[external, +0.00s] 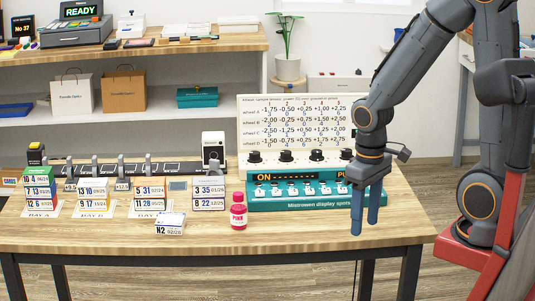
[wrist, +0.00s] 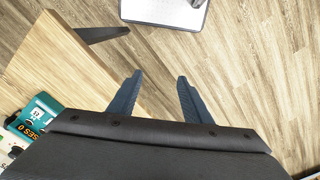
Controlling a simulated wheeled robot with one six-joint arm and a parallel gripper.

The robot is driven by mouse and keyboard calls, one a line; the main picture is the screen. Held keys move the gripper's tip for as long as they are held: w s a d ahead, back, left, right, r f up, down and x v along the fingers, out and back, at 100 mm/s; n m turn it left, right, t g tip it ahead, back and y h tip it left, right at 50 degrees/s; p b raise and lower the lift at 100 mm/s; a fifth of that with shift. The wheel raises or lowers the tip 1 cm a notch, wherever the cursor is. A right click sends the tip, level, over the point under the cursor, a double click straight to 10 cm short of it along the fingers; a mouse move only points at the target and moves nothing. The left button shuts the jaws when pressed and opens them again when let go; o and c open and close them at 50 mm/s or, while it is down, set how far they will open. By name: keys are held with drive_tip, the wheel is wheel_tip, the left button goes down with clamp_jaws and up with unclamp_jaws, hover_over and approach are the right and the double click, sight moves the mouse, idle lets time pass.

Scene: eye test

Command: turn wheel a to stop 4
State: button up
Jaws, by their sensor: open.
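The teal display panel (external: 300,204) stands on the table's right part, with a row of black knobs on its white upper strip. The leftmost knob (external: 254,157) may be wheel a, but I cannot read a label on it. A white chart (external: 300,122) behind the knobs lists wheels A to D against numbered stops. My gripper (external: 366,222) points down to the right of the panel, near the table's right end, apart from the knobs. It is open and empty, also in the wrist view (wrist: 158,92). A corner of the teal panel (wrist: 45,108) shows there at left.
A back shelf (external: 190,45) holds a register and bags. Floor (wrist: 235,60) is clear beyond the table's edge.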

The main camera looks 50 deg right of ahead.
wheel_tip(320, 180, up, 4)
drive_tip(key=w+d+m+t+y+b, duration=0.25)
drive_tip(key=w+m, duration=0.65)
drive_tip(key=w, duration=0.5)
drive_tip(key=w+d+m+t+y+b, duration=0.1)
drive_tip(key=w+d+m+t+y, duration=0.15)
drive_tip(key=w+m, duration=0.9)
drive_tip(key=w+d+f+m+t+b, duration=0.15)
drive_tip(key=w+d+m+t, duration=0.8)
drive_tip(key=w+d, duration=1.35)
drive_tip(key=m+g, duration=0.2)
approach(257, 153)
drive_tip(key=shift+w+b, duration=0.3)
drive_tip(key=shift+w, duration=0.25)
drive_tip(key=shift+w+f, duration=0.1)
drive_tip(key=shift+f, duration=0.1)
drive_tip(key=shift+w+a+f, duration=0.2)
drive_tip(key=shift+w, duration=0.05)
drive_tip(key=x, duration=0.6)
drive_tip(key=shift+w+a+f+p, duration=0.1)
drive_tip(key=shift+w+a+p, duration=0.1)
drive_tip(key=shift+w+p, duration=0.15)
